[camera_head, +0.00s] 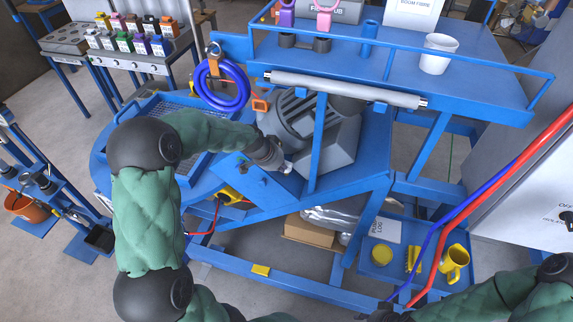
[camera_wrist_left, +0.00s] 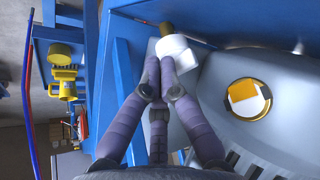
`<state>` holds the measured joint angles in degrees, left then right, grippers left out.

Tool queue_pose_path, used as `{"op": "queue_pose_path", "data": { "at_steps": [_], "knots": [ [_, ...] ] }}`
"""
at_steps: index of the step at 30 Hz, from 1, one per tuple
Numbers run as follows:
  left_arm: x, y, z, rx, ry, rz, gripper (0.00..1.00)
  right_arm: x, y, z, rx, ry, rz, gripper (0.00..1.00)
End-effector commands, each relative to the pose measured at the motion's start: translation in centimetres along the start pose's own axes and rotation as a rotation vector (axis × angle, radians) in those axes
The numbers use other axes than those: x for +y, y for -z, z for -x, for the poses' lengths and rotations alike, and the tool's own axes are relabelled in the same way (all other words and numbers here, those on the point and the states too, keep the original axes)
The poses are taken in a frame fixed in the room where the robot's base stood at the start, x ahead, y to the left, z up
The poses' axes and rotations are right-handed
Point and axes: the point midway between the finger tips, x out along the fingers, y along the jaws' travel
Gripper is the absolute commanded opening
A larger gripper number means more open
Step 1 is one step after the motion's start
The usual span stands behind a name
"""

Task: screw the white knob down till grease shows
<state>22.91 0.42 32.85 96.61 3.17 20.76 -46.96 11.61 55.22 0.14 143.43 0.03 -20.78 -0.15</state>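The white knob (camera_wrist_left: 175,50) shows in the left wrist view, a short pale cylinder by a brass-coloured fitting on the blue frame. My left gripper (camera_wrist_left: 160,72) has its purple fingers drawn close together, with the tips against the near end of the knob; they hide part of it. In the head view my left gripper (camera_head: 282,167) reaches the front of the grey motor housing (camera_head: 335,140), and only a small pale bit shows at its tips. No grease can be made out. My right gripper (camera_head: 384,314) is only partly visible at the bottom edge, its fingers unclear.
A blue tray (camera_head: 405,270) with a yellow mug (camera_head: 454,263) is at lower right. Red and blue pipes cross the right side.

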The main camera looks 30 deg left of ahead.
Motion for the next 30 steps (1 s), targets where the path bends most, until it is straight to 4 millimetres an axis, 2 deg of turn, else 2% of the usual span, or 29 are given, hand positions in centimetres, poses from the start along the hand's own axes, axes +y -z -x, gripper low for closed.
{"op": "queue_pose_path", "data": {
  "at_steps": [14,30],
  "knots": [
    [-0.1,0.0,0.0,0.0,0.001,0.0,0.0,0.1,0.0,-0.2,0.0,0.0,0.0,0.4],
    [-0.8,-0.2,0.0,0.001,0.002,0.0,0.0,0.5,0.1,-1.5,0.0,0.0,0.0,0.4]
  ]
}}
